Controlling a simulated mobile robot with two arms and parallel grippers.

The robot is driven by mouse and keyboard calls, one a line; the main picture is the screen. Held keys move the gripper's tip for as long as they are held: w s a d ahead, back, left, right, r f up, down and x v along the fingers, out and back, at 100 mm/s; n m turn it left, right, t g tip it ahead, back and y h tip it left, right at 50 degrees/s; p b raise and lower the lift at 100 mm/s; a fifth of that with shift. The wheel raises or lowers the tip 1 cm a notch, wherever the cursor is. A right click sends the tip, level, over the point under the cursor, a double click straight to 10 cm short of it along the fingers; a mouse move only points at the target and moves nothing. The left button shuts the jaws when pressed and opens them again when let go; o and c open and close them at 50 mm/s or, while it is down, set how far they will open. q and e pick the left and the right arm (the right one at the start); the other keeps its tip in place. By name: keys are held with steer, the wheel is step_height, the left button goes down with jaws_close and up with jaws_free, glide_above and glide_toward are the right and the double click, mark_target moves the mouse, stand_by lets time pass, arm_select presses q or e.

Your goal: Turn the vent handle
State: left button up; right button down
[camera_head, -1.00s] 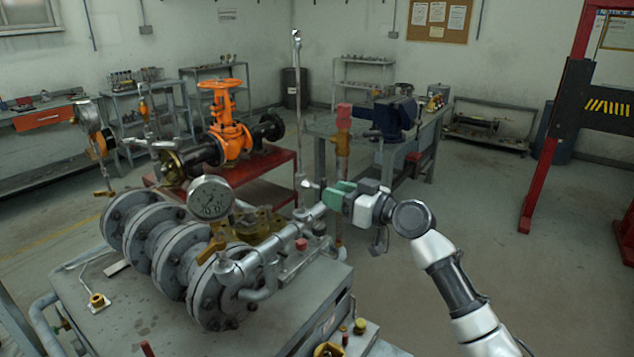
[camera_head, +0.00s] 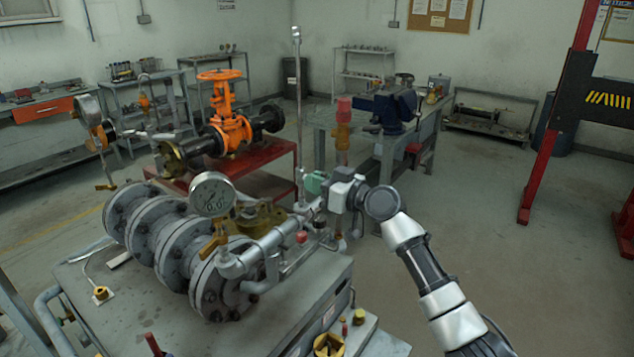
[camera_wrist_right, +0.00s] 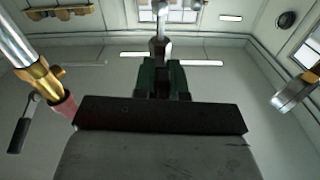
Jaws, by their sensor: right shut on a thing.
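The vent handle is a small metal part at the foot of a tall thin upright rod (camera_head: 299,100), at the end of the grey pipe (camera_head: 275,238). My right gripper (camera_head: 315,184), with green fingers, is at this spot, reaching in from the right. In the right wrist view its dark green fingers (camera_wrist_right: 162,80) are shut on a shiny metal piece, the handle (camera_wrist_right: 160,47), which stands out beyond the fingertips. The fingers hide the gripped part. My left gripper is not in view.
A pressure gauge (camera_head: 212,194) and large grey flanges (camera_head: 180,250) stand left of the gripper. A red-capped brass fitting (camera_head: 343,125) rises close behind it. An orange valve (camera_head: 229,130) lies on a red cart behind. Open floor (camera_head: 470,220) is to the right.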

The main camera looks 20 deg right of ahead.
steer(key=shift+m, duration=0.3)
steer(key=m, duration=0.3)
steer(key=m+p, duration=0.1)
steer(key=m, duration=0.3)
steer(key=shift+r, duration=0.1)
steer(key=m+p, duration=0.2)
steer(key=m, duration=0.2)
steer(key=shift+m, duration=0.3)
steer(key=m+p, duration=0.3)
steer(key=m, duration=0.1)
steer(key=shift+m, duration=0.3)
steer(key=c, duration=1.2)
jaws_free()
